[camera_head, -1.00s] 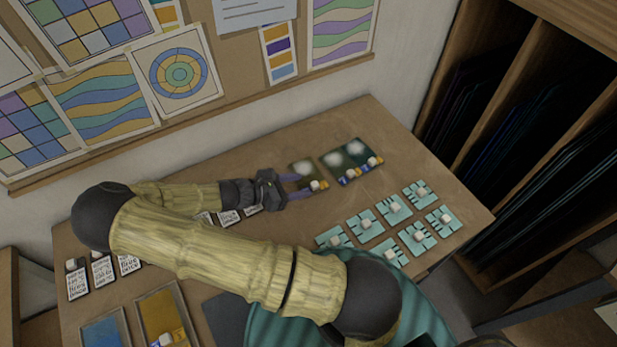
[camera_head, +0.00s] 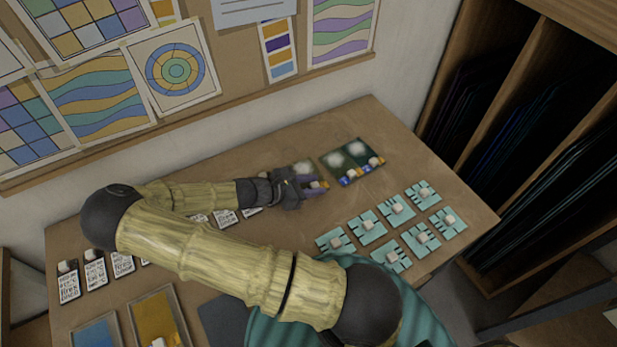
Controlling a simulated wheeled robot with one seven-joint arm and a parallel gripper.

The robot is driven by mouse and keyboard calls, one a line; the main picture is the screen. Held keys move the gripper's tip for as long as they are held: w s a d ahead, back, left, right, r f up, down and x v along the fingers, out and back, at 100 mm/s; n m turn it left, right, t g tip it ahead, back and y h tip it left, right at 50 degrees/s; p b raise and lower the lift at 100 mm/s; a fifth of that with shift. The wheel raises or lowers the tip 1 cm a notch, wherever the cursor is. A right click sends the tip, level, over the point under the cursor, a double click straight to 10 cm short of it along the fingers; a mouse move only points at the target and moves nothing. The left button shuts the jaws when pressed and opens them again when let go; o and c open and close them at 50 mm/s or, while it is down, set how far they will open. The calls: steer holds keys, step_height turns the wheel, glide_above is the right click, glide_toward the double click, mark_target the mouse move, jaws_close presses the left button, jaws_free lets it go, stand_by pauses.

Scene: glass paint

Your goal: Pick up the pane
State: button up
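A dark green pane (camera_head: 345,172) with whitish blobs lies at the back right of the table, with small blue, white and yellow pieces along its front edge. To its left lies a smaller pane (camera_head: 300,168), also with a whitish blob, now largely covered by my gripper. My gripper (camera_head: 318,187) reaches in from the left, its purple fingers at the front of the smaller pane, beside a small orange-yellow piece. Whether the fingers touch or close on anything there is hidden.
Several teal tiles with pale knobs (camera_head: 369,227) lie at the table's right. Several labelled white cards (camera_head: 95,271) and yellow and blue trays (camera_head: 187,341) lie at left and front. A pinboard wall (camera_head: 250,60) stands behind, and a wooden rack (camera_head: 512,60) of dark sheets at right.

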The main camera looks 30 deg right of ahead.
jaws_close()
steer(key=shift+r, duration=0.15)
step_height(320, 180, up, 10)
steer(key=b, duration=0.1)
stand_by(0.3)
stand_by(0.4)
